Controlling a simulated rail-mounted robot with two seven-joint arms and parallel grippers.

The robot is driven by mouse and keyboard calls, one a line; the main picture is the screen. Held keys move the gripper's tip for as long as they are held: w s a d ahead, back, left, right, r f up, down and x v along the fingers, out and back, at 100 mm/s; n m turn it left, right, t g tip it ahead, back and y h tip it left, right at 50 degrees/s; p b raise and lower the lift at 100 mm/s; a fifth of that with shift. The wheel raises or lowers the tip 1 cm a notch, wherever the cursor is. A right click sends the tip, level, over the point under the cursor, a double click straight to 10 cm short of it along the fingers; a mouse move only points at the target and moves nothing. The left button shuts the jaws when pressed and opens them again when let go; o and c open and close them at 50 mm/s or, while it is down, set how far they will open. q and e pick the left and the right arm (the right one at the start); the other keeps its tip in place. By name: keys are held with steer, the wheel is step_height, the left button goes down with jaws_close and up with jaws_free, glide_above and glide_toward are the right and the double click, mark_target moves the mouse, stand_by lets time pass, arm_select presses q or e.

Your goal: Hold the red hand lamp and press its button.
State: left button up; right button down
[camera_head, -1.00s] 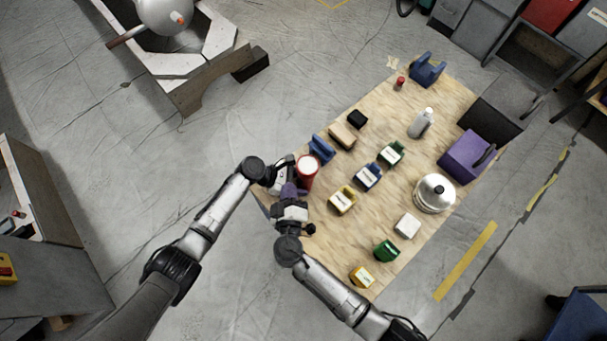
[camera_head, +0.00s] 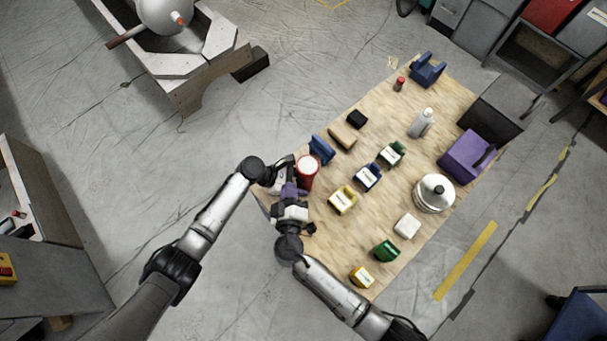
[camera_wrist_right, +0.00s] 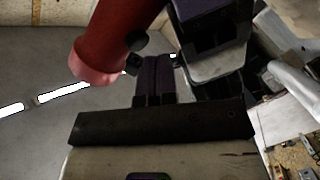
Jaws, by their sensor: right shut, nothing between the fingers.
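The red hand lamp (camera_head: 307,178) with its pale round face is at the table's left edge in the head view. It shows tilted, as a red body with a pinkish end, in the right wrist view (camera_wrist_right: 108,40). My left gripper (camera_head: 284,176) is against the lamp's left side and appears shut on it; its fingertips are mostly hidden. My right gripper (camera_head: 292,189) is shut and empty just below the lamp. Its purple fingers (camera_wrist_right: 155,65) point at a small dark knob (camera_wrist_right: 138,40) on the lamp's side; I cannot tell whether they touch.
The wooden table (camera_head: 385,215) carries several small coloured blocks, a grey bottle (camera_head: 421,123), a silver kettle (camera_head: 434,193) and a purple box (camera_head: 466,157). A blue object (camera_head: 321,149) stands close behind the lamp.

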steer(key=shift+w+d, duration=0.1)
steer(key=shift+w+d, duration=0.15)
steer(key=shift+w, duration=0.05)
steer(key=shift+w+d, duration=0.1)
stand_by(0.5)
steer(key=shift+s+a, duration=0.4)
steer(key=shift+s, duration=0.05)
stand_by(0.4)
steer(key=s+a, duration=0.4)
steer(key=shift+s, duration=0.3)
steer(key=shift+r, duration=0.1)
